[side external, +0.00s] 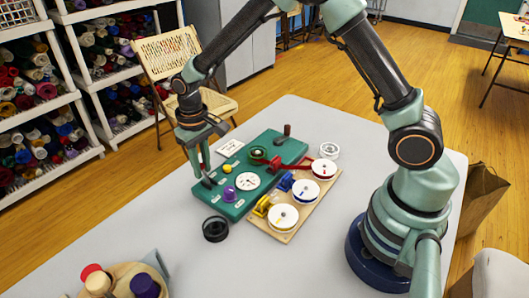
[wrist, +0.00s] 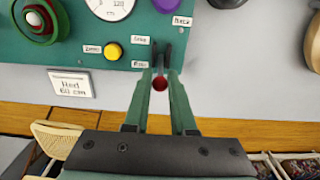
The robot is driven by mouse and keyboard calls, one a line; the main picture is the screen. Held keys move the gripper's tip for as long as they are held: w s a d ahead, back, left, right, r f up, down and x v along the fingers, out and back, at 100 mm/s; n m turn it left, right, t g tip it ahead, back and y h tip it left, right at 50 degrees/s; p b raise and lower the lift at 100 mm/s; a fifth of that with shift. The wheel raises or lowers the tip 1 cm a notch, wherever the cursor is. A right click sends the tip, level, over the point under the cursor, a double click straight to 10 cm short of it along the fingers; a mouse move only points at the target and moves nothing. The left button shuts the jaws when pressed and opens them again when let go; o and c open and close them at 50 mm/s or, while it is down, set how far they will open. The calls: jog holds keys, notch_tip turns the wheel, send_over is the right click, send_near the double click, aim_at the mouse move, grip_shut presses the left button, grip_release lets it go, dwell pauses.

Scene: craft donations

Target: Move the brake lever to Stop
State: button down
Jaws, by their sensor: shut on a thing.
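The brake lever's round red knob (wrist: 160,83) shows between the fingers of my gripper (wrist: 161,60) in the wrist view, at the edge of the green board (wrist: 70,50). The fingers are shut on the lever. Two small white labels (wrist: 140,52) sit one above the other beside it; their words are too blurred to read surely. In the side external view my gripper (side external: 205,178) reaches down to the left end of the green board (side external: 235,207). The fingers and arm hide most of the lever there, so its exact position is unclear.
A yellow button (wrist: 112,51), a white dial (side external: 247,181) and a purple knob (side external: 229,194) are close by on the board. A wooden rack with white spools (side external: 283,217) stands beside it. A black ring (side external: 215,229) lies in front.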

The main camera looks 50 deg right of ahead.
jog(key=shift+s, duration=0.65)
jog(key=shift+s+r, duration=0.1)
jog(key=shift+s, duration=0.65)
jog(key=shift+s, duration=0.7)
jog(key=c, duration=1.2)
grip_release()
jog(key=shift+c, duration=0.2)
